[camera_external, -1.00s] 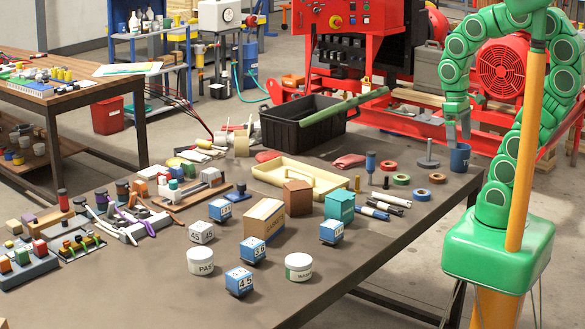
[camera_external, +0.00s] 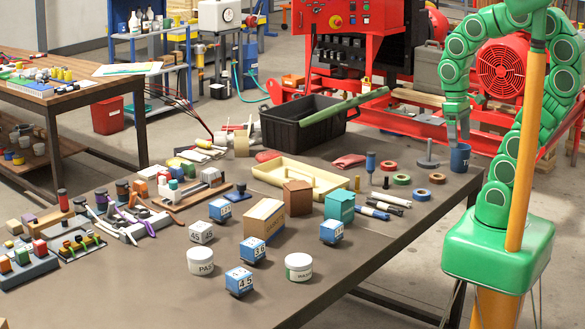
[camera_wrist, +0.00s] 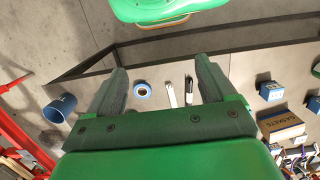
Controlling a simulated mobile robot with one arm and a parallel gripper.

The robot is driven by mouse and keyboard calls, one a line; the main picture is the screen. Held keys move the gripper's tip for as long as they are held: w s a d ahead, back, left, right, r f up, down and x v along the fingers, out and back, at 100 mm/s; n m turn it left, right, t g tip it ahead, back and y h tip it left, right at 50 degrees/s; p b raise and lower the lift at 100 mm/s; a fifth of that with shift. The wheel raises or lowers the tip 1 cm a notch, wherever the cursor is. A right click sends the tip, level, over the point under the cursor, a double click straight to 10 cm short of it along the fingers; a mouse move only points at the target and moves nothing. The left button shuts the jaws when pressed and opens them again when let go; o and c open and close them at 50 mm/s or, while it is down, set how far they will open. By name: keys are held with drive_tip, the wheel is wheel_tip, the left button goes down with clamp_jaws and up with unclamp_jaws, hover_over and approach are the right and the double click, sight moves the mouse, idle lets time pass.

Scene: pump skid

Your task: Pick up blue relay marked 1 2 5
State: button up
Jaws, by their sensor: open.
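Several blue relay cubes with white number labels stand on the dark table. The front relay (camera_external: 239,281) reads 4 5, and the relay behind it (camera_external: 252,250) seems to read 3 6. The labels on the relay by the teal box (camera_external: 332,231) and the far relay (camera_external: 220,209) are too small to read surely, so I cannot tell which is 1 2 5. A blue cube (camera_wrist: 271,90) shows right of my fingers in the wrist view. My gripper (camera_external: 457,137) is open and empty near the blue mug at the table's right end; its fingers also show in the wrist view (camera_wrist: 160,75).
A cardboard box (camera_external: 262,220), brown block (camera_external: 297,198), teal box (camera_external: 340,205) and white jars (camera_external: 298,266) stand among the relays. Tape rolls (camera_external: 402,180), markers (camera_external: 382,208) and the blue mug (camera_external: 460,157) lie nearer my gripper. The front right tabletop is bare.

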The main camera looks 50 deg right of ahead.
drive_tip(key=w+a+f+m+y, duration=0.1)
drive_tip(key=w+a+m+y, duration=0.1)
drive_tip(key=w+a, duration=0.65)
drive_tip(key=w+a+f+m+y, duration=0.1)
drive_tip(key=w+a+m+y, duration=0.35)
drive_tip(key=w, duration=0.75)
drive_tip(key=w+a+m+y, duration=0.1)
drive_tip(key=w+a, duration=0.8)
drive_tip(key=w, duration=0.1)
drive_tip(key=w+a+f+m+y, duration=0.25)
drive_tip(key=w+a+f, duration=0.2)
drive_tip(key=w, duration=0.35)
drive_tip(key=w+a+f+m+y, duration=0.1)
drive_tip(key=w+a+f+m, duration=0.25)
drive_tip(key=w+a, duration=0.3)
drive_tip(key=m+t+y, duration=0.1)
drive_tip(key=m+y, duration=0.1)
drive_tip(key=m, duration=0.2)
approach(214, 211)
drive_tip(key=shift+s+a+f, duration=0.15)
drive_tip(key=shift+s+a, duration=0.15)
drive_tip(key=shift+a, duration=0.15)
drive_tip(key=shift+w+a+f+y, duration=0.15)
drive_tip(key=shift+a+f+y, duration=0.1)
drive_tip(key=shift+y, duration=0.05)
drive_tip(key=shift+w+x, duration=0.2)
drive_tip(key=shift+x, duration=3.5)
drive_tip(key=shift+s+d+f, duration=0.1)
drive_tip(key=shift+s+f, duration=0.05)
drive_tip(key=c, duration=1.1)
